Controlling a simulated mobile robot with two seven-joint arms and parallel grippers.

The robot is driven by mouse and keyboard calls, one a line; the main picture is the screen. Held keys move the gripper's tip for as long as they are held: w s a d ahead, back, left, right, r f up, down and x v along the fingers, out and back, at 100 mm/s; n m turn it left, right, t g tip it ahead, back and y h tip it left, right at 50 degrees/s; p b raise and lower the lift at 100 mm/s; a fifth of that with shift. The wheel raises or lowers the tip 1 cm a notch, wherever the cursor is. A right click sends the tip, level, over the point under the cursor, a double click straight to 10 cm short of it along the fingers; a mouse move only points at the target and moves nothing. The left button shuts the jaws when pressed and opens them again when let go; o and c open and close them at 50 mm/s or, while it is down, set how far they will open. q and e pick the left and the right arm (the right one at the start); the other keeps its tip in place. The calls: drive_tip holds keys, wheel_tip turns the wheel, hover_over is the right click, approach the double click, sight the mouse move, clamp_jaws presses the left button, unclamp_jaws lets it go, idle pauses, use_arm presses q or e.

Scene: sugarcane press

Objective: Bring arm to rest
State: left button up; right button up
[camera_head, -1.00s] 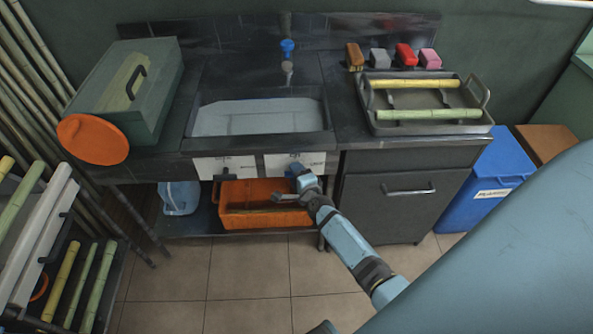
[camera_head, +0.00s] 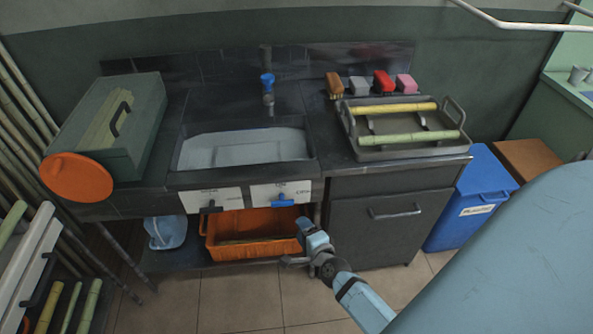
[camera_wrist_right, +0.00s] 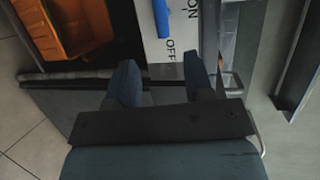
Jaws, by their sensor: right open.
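My right gripper (camera_head: 291,243) is in front of the sink counter, just below the white panel (camera_head: 232,199) and near the right end of the orange crate (camera_head: 212,250). It is open and empty. In the right wrist view its two fingers (camera_wrist_right: 160,80) are spread apart, with the blue handle (camera_wrist_right: 162,18) on the panel ahead of them and not touching them. The blue handle (camera_head: 283,201) lies level on the panel in the head view. A dark handle (camera_head: 211,206) sits left of it. My left gripper is not in view.
The sink (camera_head: 243,150) holds a pale surface under a blue-topped tap (camera_head: 267,82). A metal tray (camera_head: 403,150) with cane pieces stands right, a green box (camera_head: 150,120) with an orange disc (camera_head: 77,178) left. A blue bin (camera_head: 470,205) stands beside the cabinet. The floor in front is clear.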

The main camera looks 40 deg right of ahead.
drive_tip(key=shift+s, duration=0.25)
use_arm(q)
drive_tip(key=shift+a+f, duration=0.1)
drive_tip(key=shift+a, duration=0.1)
use_arm(e)
drive_tip(key=shift+a, duration=0.1)
drive_tip(key=s+a+r+n+g+y, duration=0.1)
drive_tip(key=s+a+n+g+y, duration=0.2)
drive_tip(key=s+a+n, duration=0.6)
drive_tip(key=s+a+r+n+g+y, duration=0.1)
drive_tip(key=s+a+n+g+y, duration=0.2)
drive_tip(key=a+n, duration=0.7)
use_arm(q)
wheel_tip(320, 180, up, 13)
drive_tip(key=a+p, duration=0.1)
drive_tip(key=p, duration=1.4)
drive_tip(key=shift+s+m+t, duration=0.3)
use_arm(e)
drive_tip(key=s+d+r+n, duration=0.1)
drive_tip(key=d+r+n, duration=0.1)
drive_tip(key=r, duration=0.4)
drive_tip(key=d+r+n+t, duration=0.1)
drive_tip(key=d+r+n, duration=0.1)
drive_tip(key=r, duration=0.5)
drive_tip(key=shift+s+n, duration=0.4)
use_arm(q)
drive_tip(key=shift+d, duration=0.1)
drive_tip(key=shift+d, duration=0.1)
